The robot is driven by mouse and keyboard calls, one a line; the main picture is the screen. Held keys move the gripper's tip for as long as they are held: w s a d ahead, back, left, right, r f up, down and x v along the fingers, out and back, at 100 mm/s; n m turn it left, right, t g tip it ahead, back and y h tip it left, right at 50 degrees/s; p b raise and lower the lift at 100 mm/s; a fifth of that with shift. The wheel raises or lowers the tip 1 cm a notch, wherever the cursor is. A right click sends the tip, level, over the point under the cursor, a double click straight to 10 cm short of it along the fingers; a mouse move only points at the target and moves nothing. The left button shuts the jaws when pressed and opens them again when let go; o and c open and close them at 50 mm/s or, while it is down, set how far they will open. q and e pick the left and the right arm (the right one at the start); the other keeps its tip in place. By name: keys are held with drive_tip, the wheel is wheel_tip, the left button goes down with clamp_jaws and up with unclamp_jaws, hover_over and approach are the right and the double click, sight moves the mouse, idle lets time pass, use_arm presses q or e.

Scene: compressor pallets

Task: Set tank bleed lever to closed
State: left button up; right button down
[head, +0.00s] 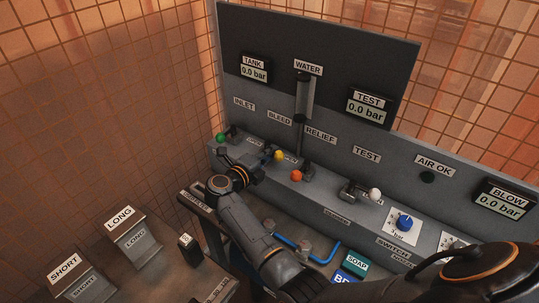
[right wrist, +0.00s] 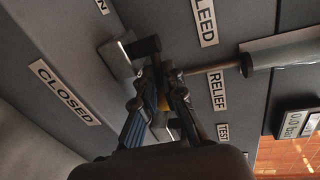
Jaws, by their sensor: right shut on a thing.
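The tank bleed lever has a yellow knob (head: 279,155) and stands on the grey ledge below the BLEED label (head: 279,118). My right gripper (head: 270,153) reaches it from the front and is shut on it. In the right wrist view the two blue-padded fingers (right wrist: 160,92) close around the lever, with a bit of yellow between them. The lever's block (right wrist: 118,60) shows beyond the fingertips. A CLOSED label (right wrist: 65,90) is on the ledge to the left. The fingers hide much of the lever. My left gripper is out of view.
A green knob (head: 221,138) stands left of the bleed lever and an orange knob (head: 297,176) close on its right. A white-knobbed lever (head: 375,195) and blue dial (head: 405,222) lie farther right. LONG (head: 120,218) and SHORT (head: 65,267) labelled stands are at lower left.

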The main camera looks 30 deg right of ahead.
drive_tip(key=c, duration=1.4)
unclamp_jaws()
drive_tip(key=shift+s+d+f, duration=0.3)
drive_tip(key=shift+f, duration=0.1)
drive_tip(key=shift+r, duration=0.2)
drive_tip(key=shift+s+r, duration=0.1)
